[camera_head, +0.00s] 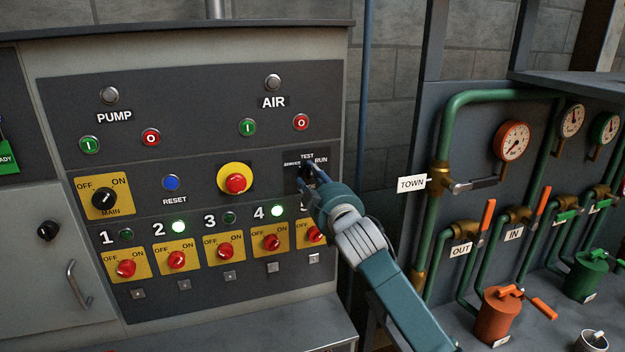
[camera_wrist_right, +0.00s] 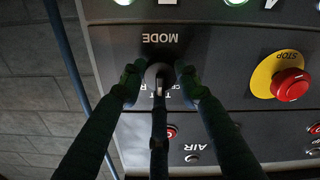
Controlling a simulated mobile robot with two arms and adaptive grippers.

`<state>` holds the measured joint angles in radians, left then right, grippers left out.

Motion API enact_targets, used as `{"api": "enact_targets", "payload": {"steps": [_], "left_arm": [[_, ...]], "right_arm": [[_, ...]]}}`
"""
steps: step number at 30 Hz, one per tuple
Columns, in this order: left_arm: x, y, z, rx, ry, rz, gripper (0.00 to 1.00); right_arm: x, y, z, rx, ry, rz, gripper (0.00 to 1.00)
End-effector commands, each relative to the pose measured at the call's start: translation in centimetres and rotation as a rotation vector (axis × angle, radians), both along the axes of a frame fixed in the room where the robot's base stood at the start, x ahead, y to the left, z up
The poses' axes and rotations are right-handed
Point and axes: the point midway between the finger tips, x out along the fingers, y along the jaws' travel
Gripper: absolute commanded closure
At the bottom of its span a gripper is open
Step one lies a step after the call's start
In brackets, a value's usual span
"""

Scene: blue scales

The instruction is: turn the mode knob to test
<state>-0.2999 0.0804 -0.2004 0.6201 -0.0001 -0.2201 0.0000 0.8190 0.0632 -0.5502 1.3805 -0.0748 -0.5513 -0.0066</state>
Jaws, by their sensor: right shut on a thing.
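The mode knob (camera_wrist_right: 158,76) sits on the dark control panel under a plate with TEST, SERVICE and RUN lettering, which shows in the head view (camera_head: 307,158). In the right wrist view the picture is upside down and the knob lies between my fingers. My right gripper (camera_wrist_right: 159,80) is shut on the knob, one finger on each side. In the head view my right gripper (camera_head: 308,178) reaches the panel from the lower right and hides most of the knob. I cannot read for certain which mark the knob points to. My left gripper is not in view.
A red emergency stop on a yellow ring (camera_head: 236,183) is just left of the knob. Red switches (camera_head: 225,251) on yellow plates run below, the rightmost partly behind my gripper. A blue vertical pipe (camera_head: 363,100) and green pipework (camera_head: 447,130) stand to the right.

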Motion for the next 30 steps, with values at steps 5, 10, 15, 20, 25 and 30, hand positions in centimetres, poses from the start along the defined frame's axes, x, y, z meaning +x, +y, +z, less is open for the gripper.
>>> {"api": "enact_targets", "payload": {"steps": [5,10,15,20,25,30], "left_arm": [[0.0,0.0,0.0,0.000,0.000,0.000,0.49],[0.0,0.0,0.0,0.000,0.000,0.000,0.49],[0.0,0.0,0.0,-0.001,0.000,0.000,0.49],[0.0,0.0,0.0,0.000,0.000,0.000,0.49],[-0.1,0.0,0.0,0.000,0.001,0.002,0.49],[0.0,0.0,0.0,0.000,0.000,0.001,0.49]], "right_arm": [[0.0,0.1,0.0,0.003,0.001,0.001,0.94],[0.0,0.1,0.0,0.002,0.000,0.001,0.94],[0.0,0.0,0.0,0.002,0.000,0.000,0.49],[0.0,0.0,0.0,0.001,-0.001,0.000,0.49],[-0.6,-0.2,0.0,0.002,0.000,0.000,0.49],[-3.0,-1.0,-0.1,0.001,-0.001,0.000,0.49]]}}
